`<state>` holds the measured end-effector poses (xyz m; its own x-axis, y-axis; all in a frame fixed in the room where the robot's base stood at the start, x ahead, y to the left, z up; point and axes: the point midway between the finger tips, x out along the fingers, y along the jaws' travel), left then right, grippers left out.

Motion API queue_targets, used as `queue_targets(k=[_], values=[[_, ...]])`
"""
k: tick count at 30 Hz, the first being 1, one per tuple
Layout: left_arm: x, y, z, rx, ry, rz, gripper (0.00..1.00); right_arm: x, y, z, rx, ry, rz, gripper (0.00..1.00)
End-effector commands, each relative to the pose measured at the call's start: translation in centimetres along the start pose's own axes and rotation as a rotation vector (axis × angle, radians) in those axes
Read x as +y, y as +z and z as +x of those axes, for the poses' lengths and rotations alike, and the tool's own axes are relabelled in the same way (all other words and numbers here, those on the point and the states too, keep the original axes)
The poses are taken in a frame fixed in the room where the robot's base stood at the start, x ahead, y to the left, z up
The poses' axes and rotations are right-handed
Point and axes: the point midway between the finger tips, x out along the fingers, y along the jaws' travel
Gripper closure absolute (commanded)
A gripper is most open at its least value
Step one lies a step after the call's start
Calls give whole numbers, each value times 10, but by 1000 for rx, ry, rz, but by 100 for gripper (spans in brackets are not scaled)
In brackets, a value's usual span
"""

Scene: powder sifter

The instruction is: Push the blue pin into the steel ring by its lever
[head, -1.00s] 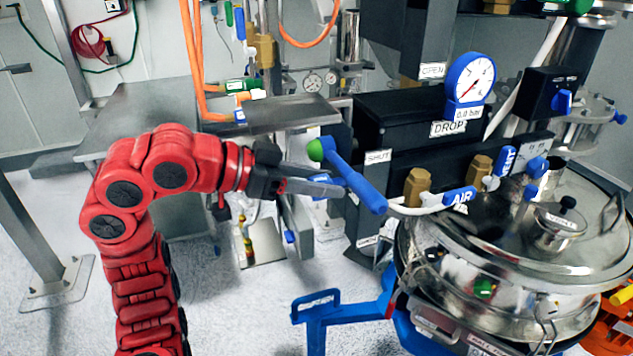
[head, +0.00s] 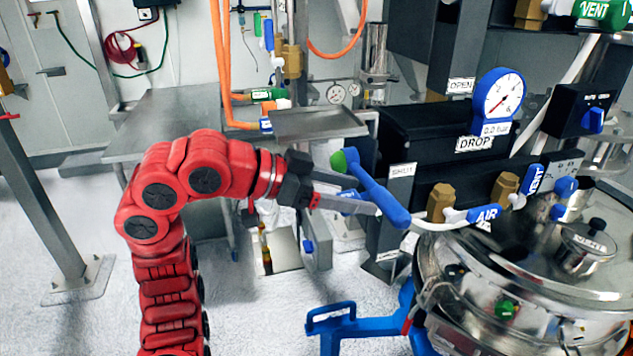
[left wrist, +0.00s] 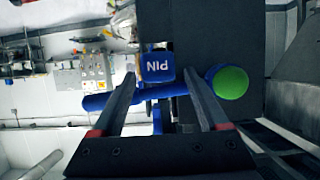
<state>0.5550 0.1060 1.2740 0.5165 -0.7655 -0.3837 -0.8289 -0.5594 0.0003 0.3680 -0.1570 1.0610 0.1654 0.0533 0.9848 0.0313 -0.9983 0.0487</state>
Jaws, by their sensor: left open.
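A blue bar lever with a green knob (head: 370,185) slants across the front of the black drop unit. A blue tab marked PIN (left wrist: 157,66) lies between my left fingertips in that view; a bit of blue shows between the fingers in the head view. My left gripper (head: 368,196) is open, its fingers reaching up to the lever. I cannot tell whether they touch it. I cannot make out the steel ring. My right gripper is not in view.
A steel sifter vessel (head: 540,265) with clamps and a lid stands at right. Above it are a gauge (head: 498,98), brass fittings and blue AIR and VENT handles. A blue bracket (head: 333,318) juts out below. A steel table (head: 172,115) stands behind my left arm.

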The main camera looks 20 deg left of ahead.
Motion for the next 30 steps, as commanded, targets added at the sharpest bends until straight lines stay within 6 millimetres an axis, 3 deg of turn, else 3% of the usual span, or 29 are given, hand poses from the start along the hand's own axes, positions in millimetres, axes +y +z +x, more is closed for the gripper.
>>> queue_targets(k=[5,8,21,30], values=[[-1,1,-9,1,-3,-1,23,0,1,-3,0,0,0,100],[-1,2,-24,1,-5,1,23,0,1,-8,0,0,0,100],[-1,2,-127,-2,-6,-2,23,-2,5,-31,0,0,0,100],[0,1,-170,-1,-3,-1,23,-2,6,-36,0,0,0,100]])
